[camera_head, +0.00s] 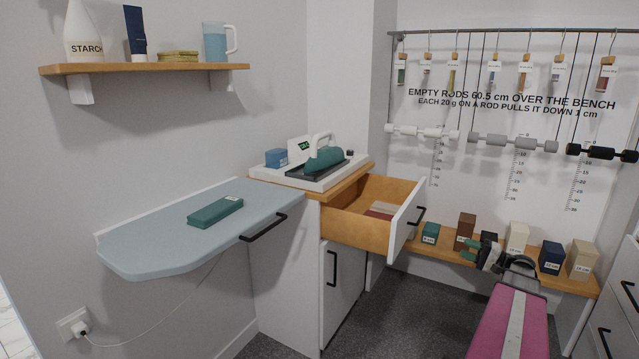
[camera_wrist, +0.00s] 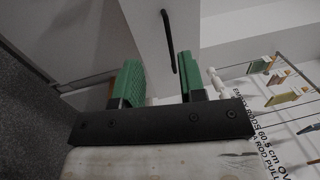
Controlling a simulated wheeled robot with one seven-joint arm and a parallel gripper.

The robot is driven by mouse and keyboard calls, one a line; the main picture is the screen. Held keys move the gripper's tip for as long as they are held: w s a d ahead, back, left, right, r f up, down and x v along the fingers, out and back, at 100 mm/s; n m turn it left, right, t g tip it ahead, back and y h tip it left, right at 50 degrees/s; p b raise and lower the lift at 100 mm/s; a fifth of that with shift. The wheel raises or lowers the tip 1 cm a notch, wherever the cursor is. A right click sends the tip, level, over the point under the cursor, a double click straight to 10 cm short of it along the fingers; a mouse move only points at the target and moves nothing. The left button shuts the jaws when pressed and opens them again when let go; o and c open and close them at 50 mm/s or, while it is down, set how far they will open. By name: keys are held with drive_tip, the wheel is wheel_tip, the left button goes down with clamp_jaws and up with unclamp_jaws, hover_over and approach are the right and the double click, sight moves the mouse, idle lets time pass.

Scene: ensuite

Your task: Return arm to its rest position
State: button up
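My gripper (camera_head: 480,251) is at the lower right in the head view, in front of the low wooden ledge, at the end of my pink arm (camera_head: 511,318). In the wrist view my gripper (camera_wrist: 159,86) shows two green fingers standing apart, with nothing held between them. A white front with a dark bar handle (camera_wrist: 170,41) shows beyond the fingers, apart from them. The fingertips are small in the head view.
A wooden drawer (camera_head: 361,227) stands open left of my gripper. Labelled blocks, including a dark blue one (camera_head: 551,258), stand along the ledge (camera_head: 455,255). Rods (camera_head: 513,142) hang above. A blue ironing board (camera_head: 165,244) juts out at left. Dark carpet (camera_head: 418,318) is clear.

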drive_tip(key=s+a+f+n+g+h, duration=0.1)
drive_tip(key=a+f+g+h, duration=0.3)
drive_tip(key=a, duration=0.6)
drive_tip(key=s+a+f+g+h, duration=0.1)
drive_tip(key=a+f+g+h, duration=0.15)
drive_tip(key=a+f, duration=0.55)
drive_tip(key=s+a+f+n+g+h, duration=0.1)
drive_tip(key=s+a+f+n+h, duration=0.1)
drive_tip(key=s+a+h, duration=0.2)
drive_tip(key=s+a+f+n+g+h, duration=0.2)
drive_tip(key=s+a+h, duration=0.3)
drive_tip(key=a, duration=0.5)
drive_tip(key=shift+s+a+n+h, duration=0.15)
drive_tip(key=shift+s+n+h, duration=0.25)
drive_tip(key=shift+h, duration=0.45)
drive_tip(key=shift+w+a, duration=0.1)
